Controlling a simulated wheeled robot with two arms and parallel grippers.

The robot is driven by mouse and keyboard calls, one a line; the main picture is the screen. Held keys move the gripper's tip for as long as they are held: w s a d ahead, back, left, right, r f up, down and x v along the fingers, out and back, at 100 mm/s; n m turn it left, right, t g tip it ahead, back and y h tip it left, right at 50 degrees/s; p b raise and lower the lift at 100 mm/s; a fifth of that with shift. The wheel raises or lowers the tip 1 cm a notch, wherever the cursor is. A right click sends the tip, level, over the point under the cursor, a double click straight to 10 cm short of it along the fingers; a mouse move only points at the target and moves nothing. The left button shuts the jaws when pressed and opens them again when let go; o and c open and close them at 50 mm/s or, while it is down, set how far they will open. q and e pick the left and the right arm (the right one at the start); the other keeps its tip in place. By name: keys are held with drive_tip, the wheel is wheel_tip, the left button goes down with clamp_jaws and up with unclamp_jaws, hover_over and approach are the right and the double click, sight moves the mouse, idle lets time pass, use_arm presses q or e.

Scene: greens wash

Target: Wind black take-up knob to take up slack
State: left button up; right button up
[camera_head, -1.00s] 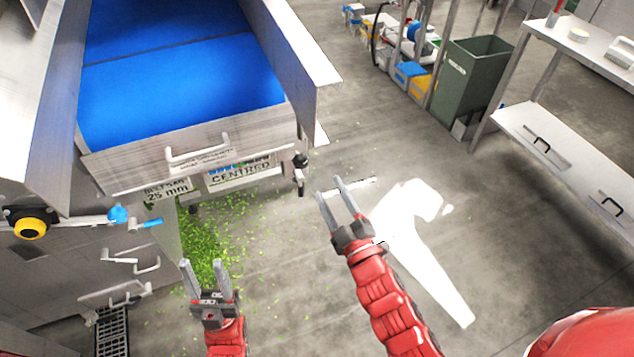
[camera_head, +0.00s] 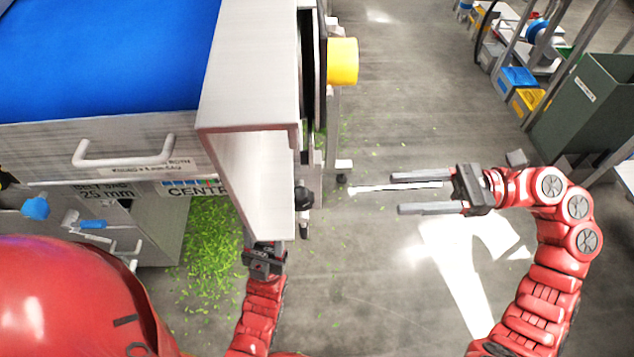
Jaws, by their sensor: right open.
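A small black knob (camera_head: 303,198) shows at the lower right end of the conveyor's steel frame, just right of the side panel's lower edge. I take it to be the take-up knob. My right gripper (camera_head: 396,193) is open and empty, its two fingers pointing left toward the knob with a clear gap between. My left gripper (camera_head: 264,260) is low, below the side panel's lower edge. Its fingers are hidden, so I cannot tell whether they are open.
The steel side panel (camera_head: 250,95) with a yellow cylinder (camera_head: 343,61) stands above the knob. The blue belt (camera_head: 100,55) lies left. Green scraps (camera_head: 212,245) litter the floor. A green bin (camera_head: 590,110) stands far right. Floor between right gripper and conveyor is clear.

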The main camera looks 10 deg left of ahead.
sight(301, 199)
drive_tip(key=x, duration=1.7)
drive_tip(key=shift+s+a, duration=0.15)
drive_tip(key=shift+a, duration=0.05)
clamp_jaws()
